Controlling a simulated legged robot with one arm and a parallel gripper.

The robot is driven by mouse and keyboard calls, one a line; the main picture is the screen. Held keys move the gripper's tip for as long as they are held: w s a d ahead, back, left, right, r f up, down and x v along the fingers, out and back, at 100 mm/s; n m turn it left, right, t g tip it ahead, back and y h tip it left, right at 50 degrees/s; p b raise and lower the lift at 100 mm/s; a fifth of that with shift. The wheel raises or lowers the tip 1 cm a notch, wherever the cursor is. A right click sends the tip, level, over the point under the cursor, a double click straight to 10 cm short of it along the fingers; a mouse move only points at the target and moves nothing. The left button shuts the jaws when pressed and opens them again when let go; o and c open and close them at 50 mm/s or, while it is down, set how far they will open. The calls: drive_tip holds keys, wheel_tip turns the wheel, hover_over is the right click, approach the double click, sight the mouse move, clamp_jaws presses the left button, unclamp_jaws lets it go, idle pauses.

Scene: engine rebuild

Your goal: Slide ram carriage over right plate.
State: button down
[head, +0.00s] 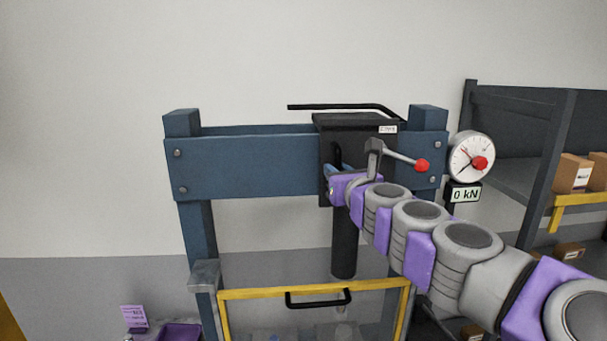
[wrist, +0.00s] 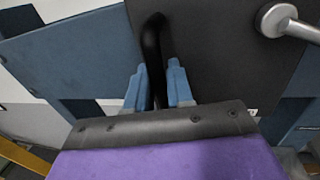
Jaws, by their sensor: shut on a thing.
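The ram carriage (head: 362,121) is a dark box on the blue crossbeam (head: 255,168) of a press frame, toward its right end. A black ram (head: 344,240) hangs below it. My gripper (head: 332,174) is at the carriage's front, partly hidden by my arm in the head view. In the wrist view, the blue fingers of my gripper (wrist: 158,88) are shut on a black handle (wrist: 153,45) on the carriage's dark face (wrist: 215,50). The right plate is not clearly identifiable; the frame's lower part is mostly out of view.
A yellow-edged clear guard (head: 310,292) with a black handle stands below the beam. A lever with a red knob (head: 422,166) sticks out near my wrist. A gauge (head: 471,157) and a 0 kN display (head: 465,195) are at the right, before shelves with boxes (head: 572,173).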

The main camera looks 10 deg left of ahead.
drive_tip(key=shift+w+d+f, duration=0.1)
drive_tip(key=shift+w+d, duration=0.1)
drive_tip(key=shift+d, duration=0.6)
drive_tip(key=c, duration=1.4)
unclamp_jaws()
drive_tip(key=shift+d, duration=0.1)
drive_tip(key=shift+o, duration=1.2)
drive_tip(key=shift+w+d, duration=0.15)
drive_tip(key=shift+d, duration=0.05)
drive_tip(key=v, duration=1.7)
drive_tip(key=shift+d+b, duration=0.15)
drive_tip(key=shift+b, duration=0.15)
